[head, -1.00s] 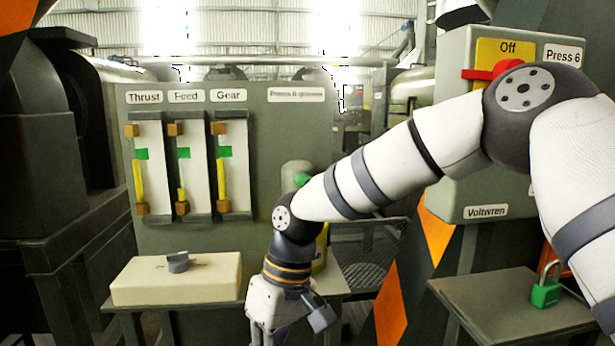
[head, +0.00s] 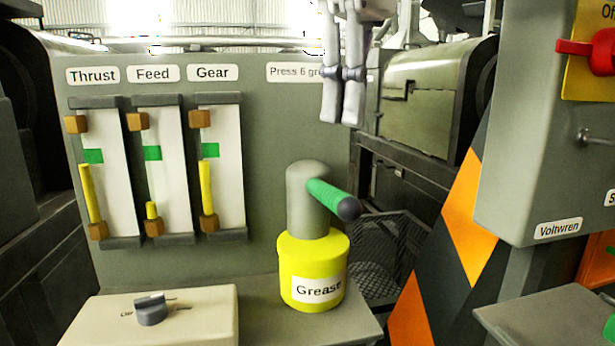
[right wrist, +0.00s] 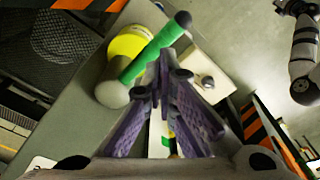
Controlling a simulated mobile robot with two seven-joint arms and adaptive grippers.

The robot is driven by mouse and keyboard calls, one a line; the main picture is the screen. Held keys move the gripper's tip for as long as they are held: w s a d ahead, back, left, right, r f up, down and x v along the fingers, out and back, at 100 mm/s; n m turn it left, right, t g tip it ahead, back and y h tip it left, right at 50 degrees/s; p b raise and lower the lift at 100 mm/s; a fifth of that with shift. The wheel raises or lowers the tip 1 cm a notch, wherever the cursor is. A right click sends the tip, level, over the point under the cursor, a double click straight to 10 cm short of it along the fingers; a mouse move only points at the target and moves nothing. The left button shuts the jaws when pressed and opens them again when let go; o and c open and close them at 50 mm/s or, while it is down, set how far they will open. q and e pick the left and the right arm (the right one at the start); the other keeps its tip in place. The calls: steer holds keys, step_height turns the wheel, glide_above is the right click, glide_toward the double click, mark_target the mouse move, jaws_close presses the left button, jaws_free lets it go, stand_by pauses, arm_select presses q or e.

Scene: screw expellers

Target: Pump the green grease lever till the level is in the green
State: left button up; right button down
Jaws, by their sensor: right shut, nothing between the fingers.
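The green lever (head: 332,198) sticks out to the right and slightly down from the grey pump head (head: 308,185) of the yellow grease pot (head: 312,270). My right gripper (head: 342,122) is shut and empty, fingers pointing down, above the lever in the head view. In the right wrist view the closed fingertips (right wrist: 162,75) show close to the green lever (right wrist: 150,55); contact is unclear. The Thrust (head: 90,190) and Gear (head: 207,185) yellow columns end just below their green marks. The Feed column (head: 152,210) is very low. My left gripper is not seen.
A cream box (head: 165,315) with a grey selector knob (head: 151,308) stands left of the pot; its lettering is hard to read. A grey control box (head: 545,150) with a red switch handle (head: 587,48) is at the right. A mesh basket (head: 385,255) is behind the pot.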

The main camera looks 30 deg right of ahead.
steer(key=s, duration=0.2)
glide_above(343, 193)
steer(key=f, duration=0.4)
steer(key=shift+d+f, duration=0.15)
steer(key=shift+d, duration=0.2)
steer(key=shift+w+f+b, duration=0.25)
steer(key=shift+f+b, duration=0.1)
steer(key=shift+f, duration=0.35)
steer(key=shift+a+f, duration=0.1)
steer(key=shift+f, duration=0.35)
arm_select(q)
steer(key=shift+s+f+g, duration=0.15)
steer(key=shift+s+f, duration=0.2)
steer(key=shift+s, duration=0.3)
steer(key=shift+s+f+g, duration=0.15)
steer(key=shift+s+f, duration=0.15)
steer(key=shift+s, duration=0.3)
arm_select(e)
steer(key=shift+s, duration=0.1)
steer(key=shift+r, duration=0.15)
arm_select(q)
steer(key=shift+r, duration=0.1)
